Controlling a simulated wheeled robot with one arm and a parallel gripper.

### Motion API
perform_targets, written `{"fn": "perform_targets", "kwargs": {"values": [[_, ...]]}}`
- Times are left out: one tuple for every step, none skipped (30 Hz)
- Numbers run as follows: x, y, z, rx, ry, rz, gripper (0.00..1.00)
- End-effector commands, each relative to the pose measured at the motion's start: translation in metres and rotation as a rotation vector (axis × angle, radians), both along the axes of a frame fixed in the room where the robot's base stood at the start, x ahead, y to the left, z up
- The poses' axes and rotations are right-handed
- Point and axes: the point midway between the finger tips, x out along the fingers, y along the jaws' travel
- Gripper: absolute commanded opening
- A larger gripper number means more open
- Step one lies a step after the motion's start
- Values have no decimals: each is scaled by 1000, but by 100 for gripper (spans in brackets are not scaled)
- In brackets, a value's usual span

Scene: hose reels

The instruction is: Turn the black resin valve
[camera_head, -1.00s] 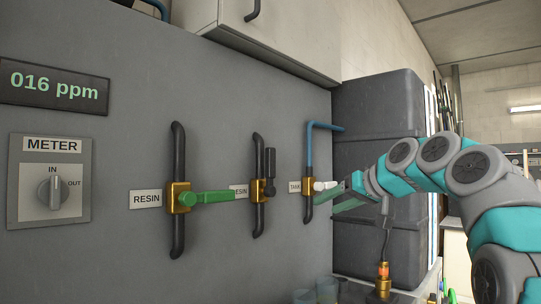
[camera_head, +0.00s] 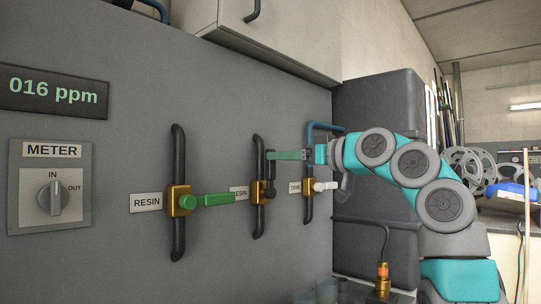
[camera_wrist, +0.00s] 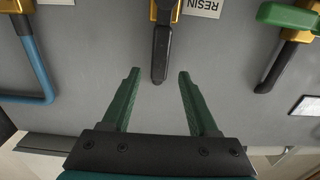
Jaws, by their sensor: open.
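The black resin valve has a brass body (camera_head: 259,191) on a vertical black pipe, with a black lever (camera_head: 271,168) pointing up. In the wrist view the black lever (camera_wrist: 161,50) hangs from the top edge toward my gripper. My gripper (camera_head: 273,155) reaches in from the right at the lever's upper end. In the wrist view its green fingers (camera_wrist: 158,74) are spread open, one on each side of the lever's end, with a gap on both sides. Nothing is held. I cannot tell whether the fingers reach past the lever in depth.
A green-handled resin valve (camera_head: 179,200) is at left, its lever pointing right toward the black valve. A meter switch (camera_head: 53,198) and ppm display (camera_head: 53,91) are far left.

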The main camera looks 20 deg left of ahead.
Motion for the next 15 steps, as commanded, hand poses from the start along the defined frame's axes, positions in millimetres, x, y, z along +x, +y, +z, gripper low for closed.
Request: {"fn": "perform_targets", "kwargs": {"values": [[3, 8, 3, 0, 2, 0, 60], [5, 12, 3, -1, 3, 1, 60], [7, 18, 2, -3, 2, 1, 60], [9, 23, 1, -4, 4, 2, 60], [11, 26, 1, -3, 5, 2, 60], [13, 31, 1, -2, 6, 1, 60], [15, 33, 1, -1, 6, 0, 60], [16, 36, 1, 0, 4, 0, 60], [17, 38, 1, -1, 4, -1, 60], [18, 40, 1, -1, 4, -1, 60], [18, 42, 1, -1, 4, -1, 60], [19, 43, 0, -1, 3, -1, 60], [19, 44, 0, -2, 3, -1, 60], [19, 44, 0, -2, 3, -1, 60], [19, 45, 0, -2, 2, -1, 60]]}}
